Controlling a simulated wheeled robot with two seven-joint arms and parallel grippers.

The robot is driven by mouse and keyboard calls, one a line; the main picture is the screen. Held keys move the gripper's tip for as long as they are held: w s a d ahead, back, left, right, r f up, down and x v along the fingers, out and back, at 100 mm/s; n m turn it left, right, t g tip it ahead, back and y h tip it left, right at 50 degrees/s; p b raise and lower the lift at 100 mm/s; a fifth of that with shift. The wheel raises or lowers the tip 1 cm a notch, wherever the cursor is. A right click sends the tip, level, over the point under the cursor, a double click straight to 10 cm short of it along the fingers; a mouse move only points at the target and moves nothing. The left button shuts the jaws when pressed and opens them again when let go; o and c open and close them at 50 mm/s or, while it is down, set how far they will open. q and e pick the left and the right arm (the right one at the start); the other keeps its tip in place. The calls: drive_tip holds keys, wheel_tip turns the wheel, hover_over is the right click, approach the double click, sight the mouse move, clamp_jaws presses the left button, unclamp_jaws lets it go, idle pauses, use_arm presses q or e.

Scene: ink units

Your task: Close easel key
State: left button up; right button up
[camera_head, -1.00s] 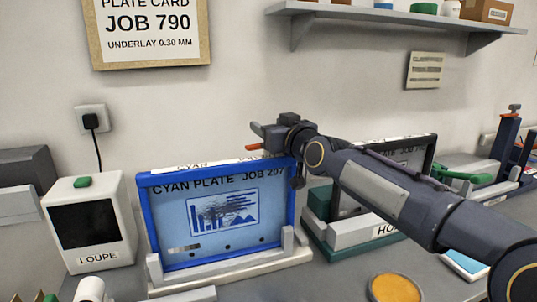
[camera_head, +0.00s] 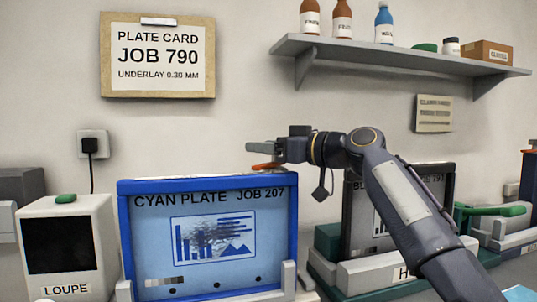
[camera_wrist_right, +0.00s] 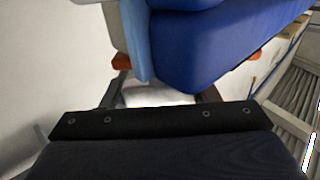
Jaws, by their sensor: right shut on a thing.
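The blue-framed cyan plate (camera_head: 208,240), marked JOB 207, stands upright in a light grey easel (camera_head: 289,280) in the head view. I cannot clearly make out the easel key. My right gripper (camera_head: 262,157) is at the frame's upper right, its fingers pointing left just above the top edge. In the right wrist view, orange-tipped fingers (camera_wrist_right: 165,85) flank a blue part (camera_wrist_right: 215,40) with a light blue strip. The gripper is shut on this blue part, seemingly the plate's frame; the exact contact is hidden. My left gripper is out of view.
A dark-framed plate (camera_head: 367,220) in a teal-based holder stands right, behind my right arm. A white loupe box (camera_head: 68,245) stands left. A green lever (camera_head: 490,210) is farther right.

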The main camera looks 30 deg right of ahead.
drive_tip(key=n+g+y+p, duration=0.2)
drive_tip(key=n+g+y, duration=0.1)
drive_tip(key=y, duration=0.1)
drive_tip(key=shift+s+a+r+p, duration=0.1)
drive_tip(key=shift+r+p, duration=0.05)
drive_tip(key=shift+p, duration=0.2)
drive_tip(key=shift+s+a+n+g+y+p, duration=0.1)
drive_tip(key=shift+n+g+y+p, duration=0.7)
drive_tip(key=shift+n+g+p, duration=0.15)
drive_tip(key=shift+s+a+f+n+g, duration=0.1)
drive_tip(key=shift+f+n+g, duration=0.15)
drive_tip(key=shift+g, duration=0.2)
drive_tip(key=o, duration=1.4)
